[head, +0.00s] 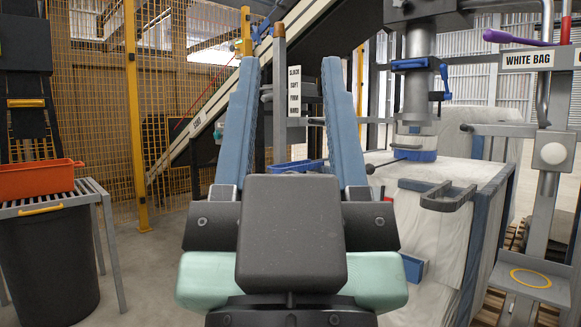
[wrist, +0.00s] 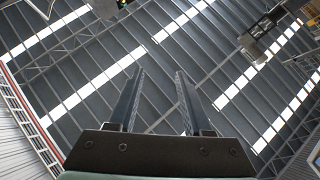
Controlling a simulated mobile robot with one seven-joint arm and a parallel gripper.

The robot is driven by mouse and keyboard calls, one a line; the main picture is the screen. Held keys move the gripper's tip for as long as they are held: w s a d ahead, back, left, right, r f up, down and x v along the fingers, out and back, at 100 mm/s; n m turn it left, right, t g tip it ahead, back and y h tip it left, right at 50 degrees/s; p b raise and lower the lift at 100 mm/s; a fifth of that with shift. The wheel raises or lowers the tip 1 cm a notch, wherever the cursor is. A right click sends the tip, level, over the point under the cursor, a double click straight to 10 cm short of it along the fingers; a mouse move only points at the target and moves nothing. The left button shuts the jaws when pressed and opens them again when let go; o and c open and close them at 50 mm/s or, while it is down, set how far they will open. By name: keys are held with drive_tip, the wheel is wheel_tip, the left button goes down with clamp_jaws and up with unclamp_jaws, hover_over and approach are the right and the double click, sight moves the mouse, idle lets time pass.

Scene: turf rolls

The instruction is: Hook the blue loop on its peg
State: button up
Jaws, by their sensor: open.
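My gripper (head: 291,62) is raised in front of the head camera, its two blue fingers pointing up, wide apart and empty. In the wrist view the open fingers (wrist: 159,70) point at the roof. Several blue parts show, and I cannot tell which is the loop: a small blue piece (head: 262,27) high behind the left finger, a blue band (head: 415,156) at the foot of the grey tube, and a blue handle (head: 443,82) beside it. A post (head: 279,85) stands behind the gap between my fingers. I cannot make out the loop's peg for certain. The gripper touches none of these.
A large white wrapped block (head: 440,230) stands close on the right, beside a post with a "WHITE BAG" sign (head: 527,60). An orange bin (head: 38,179) sits on a grey table at left, over a black barrel (head: 45,255). Yellow mesh fencing (head: 180,90) and a conveyor lie behind.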

drive_tip(key=shift+r+p, duration=0.3)
drive_tip(key=c, duration=0.5)
wheel_tip(320, 180, up, 19)
drive_tip(key=p, duration=1.8)
drive_tip(key=shift+f+p, duration=0.2)
drive_tip(key=shift+p, duration=0.1)
clamp_jaws()
drive_tip(key=shift+f, duration=0.15)
